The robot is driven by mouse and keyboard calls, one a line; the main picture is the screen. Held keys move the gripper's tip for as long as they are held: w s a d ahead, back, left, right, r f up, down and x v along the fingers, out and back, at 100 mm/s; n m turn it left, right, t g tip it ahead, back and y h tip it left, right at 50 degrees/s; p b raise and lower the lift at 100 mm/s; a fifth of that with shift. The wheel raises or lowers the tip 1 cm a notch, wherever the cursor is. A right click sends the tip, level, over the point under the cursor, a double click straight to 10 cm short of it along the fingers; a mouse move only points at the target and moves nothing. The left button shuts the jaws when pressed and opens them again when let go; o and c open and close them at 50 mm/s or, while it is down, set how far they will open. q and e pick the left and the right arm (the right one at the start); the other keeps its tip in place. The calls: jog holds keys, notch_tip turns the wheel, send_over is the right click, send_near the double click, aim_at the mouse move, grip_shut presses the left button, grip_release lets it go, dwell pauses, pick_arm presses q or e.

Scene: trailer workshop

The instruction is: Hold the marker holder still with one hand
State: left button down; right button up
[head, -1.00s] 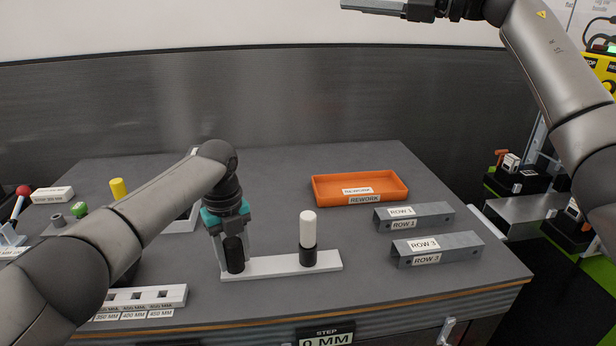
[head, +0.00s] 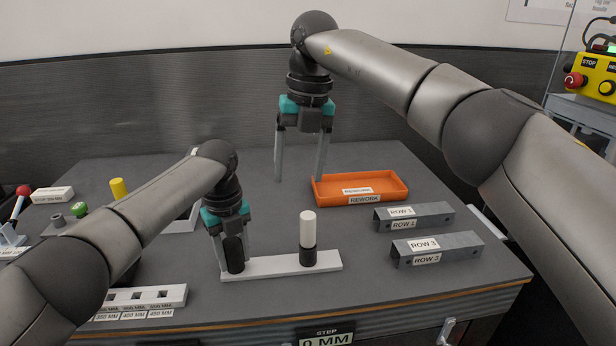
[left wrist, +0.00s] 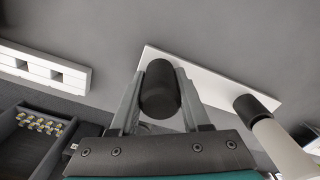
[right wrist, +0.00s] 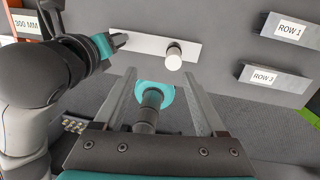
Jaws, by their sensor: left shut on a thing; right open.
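The marker holder (head: 275,266) is a flat white bar with two black cups, lying on the grey bench. A white marker (head: 307,224) stands upright in its right cup (head: 308,257). My left gripper (head: 233,260) is shut on the left black cup (head: 235,262); the left wrist view shows this cup (left wrist: 160,88) between the fingers. My right gripper (head: 298,178) is open and empty, above the bench behind the holder. The right wrist view shows the holder (right wrist: 140,44) and the marker (right wrist: 173,57) beyond its open fingers (right wrist: 160,95).
An orange rework tray (head: 340,200) lies behind and right of the holder. Grey row 1 (head: 440,211) and row 3 (head: 460,246) blocks lie at the right. A white slotted block (head: 175,293) lies at the front left. The bench between holder and tray is clear.

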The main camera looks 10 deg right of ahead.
aim_at(308, 230)
jog(key=f, duration=0.1)
jog(key=d+f+h, duration=0.1)
jog(key=f, duration=0.1)
jog(key=shift+s+d+m, duration=0.25)
jog(key=shift+d+m, duration=0.05)
notch_tip(308, 230, down, 11)
jog(key=shift+f, duration=0.1)
grip_shut()
dwell(1.1)
